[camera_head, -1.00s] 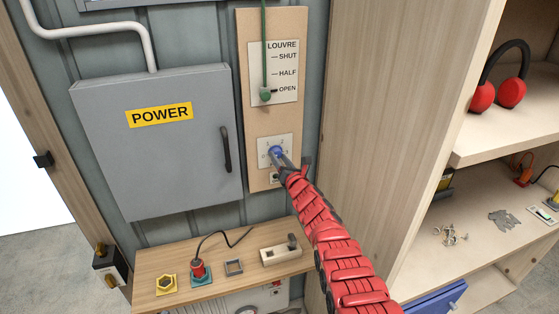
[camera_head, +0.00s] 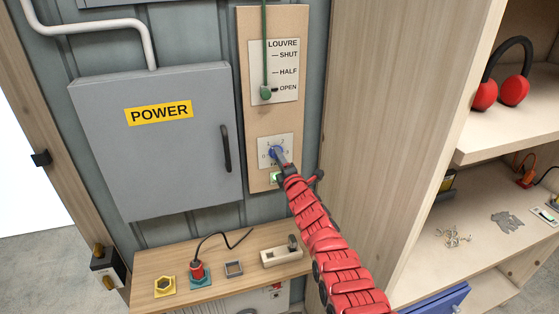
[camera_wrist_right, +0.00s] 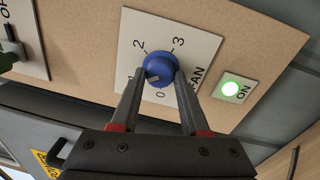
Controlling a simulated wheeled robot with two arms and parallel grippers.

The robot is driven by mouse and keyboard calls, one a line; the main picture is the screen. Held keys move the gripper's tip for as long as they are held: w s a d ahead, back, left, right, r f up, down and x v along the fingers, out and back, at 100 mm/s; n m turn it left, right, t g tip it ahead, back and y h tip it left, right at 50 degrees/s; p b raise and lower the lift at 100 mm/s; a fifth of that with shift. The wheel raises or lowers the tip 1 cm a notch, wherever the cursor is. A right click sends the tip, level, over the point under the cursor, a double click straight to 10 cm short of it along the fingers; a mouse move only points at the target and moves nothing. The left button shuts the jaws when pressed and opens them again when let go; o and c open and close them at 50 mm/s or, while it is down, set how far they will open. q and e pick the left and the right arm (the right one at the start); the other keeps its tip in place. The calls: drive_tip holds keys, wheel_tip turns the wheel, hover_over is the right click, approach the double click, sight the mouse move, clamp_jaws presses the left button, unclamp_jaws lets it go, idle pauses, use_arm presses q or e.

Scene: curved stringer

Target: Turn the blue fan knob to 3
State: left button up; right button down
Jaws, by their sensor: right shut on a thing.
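The blue fan knob (camera_head: 277,152) sits on a pale plate on the wooden wall panel. In the right wrist view the knob (camera_wrist_right: 158,66) has the numbers 0, 1, 2 and 3 around it. A small grey mark shows on its lower-left part, towards the 0 and 1 side; I cannot tell the exact setting. My right gripper (camera_wrist_right: 160,76) is shut on the knob, one finger on each side. It also shows in the head view (camera_head: 280,157), where it partly hides the plate. My left gripper is not in view.
A lit green ON lamp (camera_wrist_right: 231,89) is beside the fan plate. The louvre lever (camera_head: 266,92) is above, at OPEN. A grey POWER box (camera_head: 155,150) is to the left. A wooden cabinet side (camera_head: 390,110) stands close on the right. A shelf (camera_head: 190,258) is below.

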drive_tip(key=shift+r+m+g+h+b, duration=0.15)
drive_tip(key=shift+m+h+b, duration=0.25)
drive_tip(key=shift+m+b, duration=4.9)
drive_tip(key=shift+m+g+h+b, duration=0.35)
drive_tip(key=shift+m+b, duration=1)
drive_tip(key=shift+m, duration=7.85)
drive_tip(key=shift+c, duration=2)
unclamp_jaws()
drive_tip(key=shift+s, duration=0.1)
